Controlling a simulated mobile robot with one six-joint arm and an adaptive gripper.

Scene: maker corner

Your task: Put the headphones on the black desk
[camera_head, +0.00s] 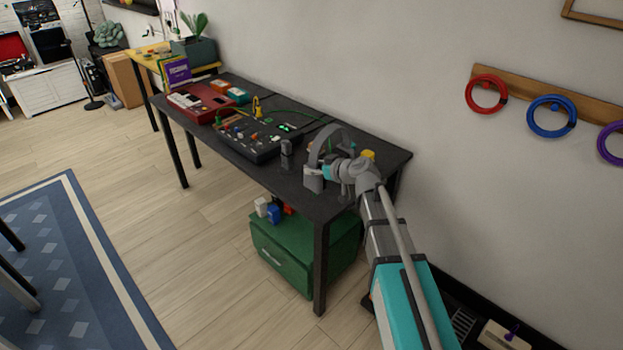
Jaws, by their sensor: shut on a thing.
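The black desk (297,188) stands along the wall in the middle of the head view. Grey headphones (314,148) are over its right end, with the band arched upward and a light grey ear cup (313,179) near the desk's front edge. My gripper (337,172) is at the headphones, shut on them. My wrist hides part of the band and the far ear cup. I cannot tell whether the ear cups touch the desk top.
A mixer-like device (255,141) with knobs and cables and a red device (196,100) occupy the desk's middle and left. A small dark grey object (286,152) stands left of the headphones. A green drawer cabinet (290,256) sits underneath.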

